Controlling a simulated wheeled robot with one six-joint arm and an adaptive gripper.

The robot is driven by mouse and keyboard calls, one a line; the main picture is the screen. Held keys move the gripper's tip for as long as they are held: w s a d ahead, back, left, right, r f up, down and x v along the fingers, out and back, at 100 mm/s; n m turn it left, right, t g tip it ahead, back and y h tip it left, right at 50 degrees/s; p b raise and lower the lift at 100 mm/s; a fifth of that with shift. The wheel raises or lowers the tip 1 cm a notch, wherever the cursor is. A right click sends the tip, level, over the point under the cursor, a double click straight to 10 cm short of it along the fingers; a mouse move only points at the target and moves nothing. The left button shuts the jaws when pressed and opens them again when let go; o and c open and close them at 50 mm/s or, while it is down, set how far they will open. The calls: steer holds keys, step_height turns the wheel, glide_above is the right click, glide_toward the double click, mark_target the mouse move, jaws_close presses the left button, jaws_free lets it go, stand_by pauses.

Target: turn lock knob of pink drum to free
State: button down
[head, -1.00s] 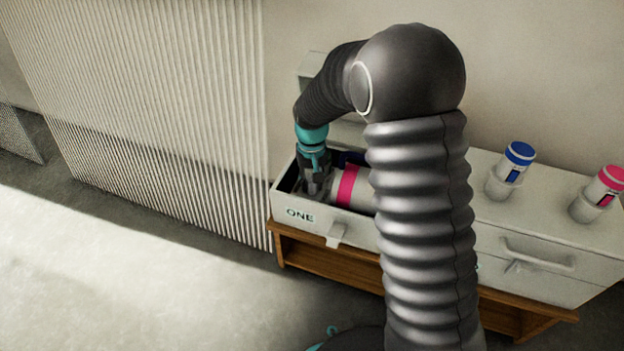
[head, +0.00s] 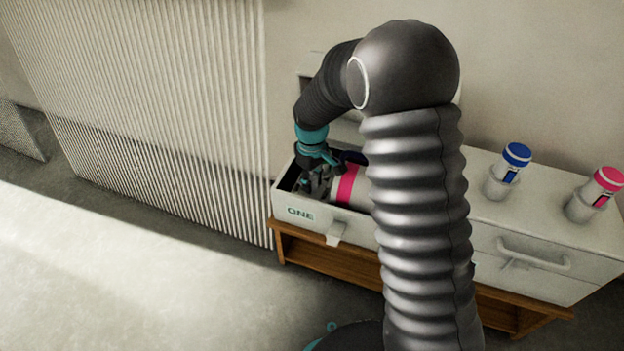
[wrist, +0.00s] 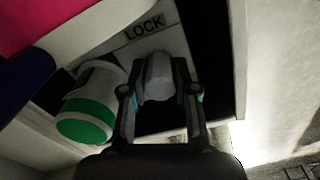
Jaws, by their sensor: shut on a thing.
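The pink drum, white with a pink band (head: 347,184), lies in the open drawer marked ONE. Its pink part (wrist: 30,22) fills the top left corner of the wrist view. My gripper (head: 318,183) reaches down into the drawer at the drum's left end. In the wrist view my gripper (wrist: 158,85) is shut on a grey knob (wrist: 157,72), with one finger on each side. The word LOCK (wrist: 144,27) is on a pale surface just beyond the knob. The knob is hidden in the head view, and my arm covers the drum's right part.
The drawer's front (head: 300,212) and walls close in around my gripper. A white container with a green end (wrist: 85,120) lies left of my fingers. A dark blue part (wrist: 25,82) is beside it. Blue-capped (head: 516,156) and pink-capped (head: 607,180) bottles stand on the cabinet at right.

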steer(key=shift+a+n, duration=0.1)
steer(key=shift+n, duration=1.1)
stand_by(0.4)
stand_by(0.3)
steer(key=c, duration=0.9)
jaws_free()
step_height(320, 180, up, 12)
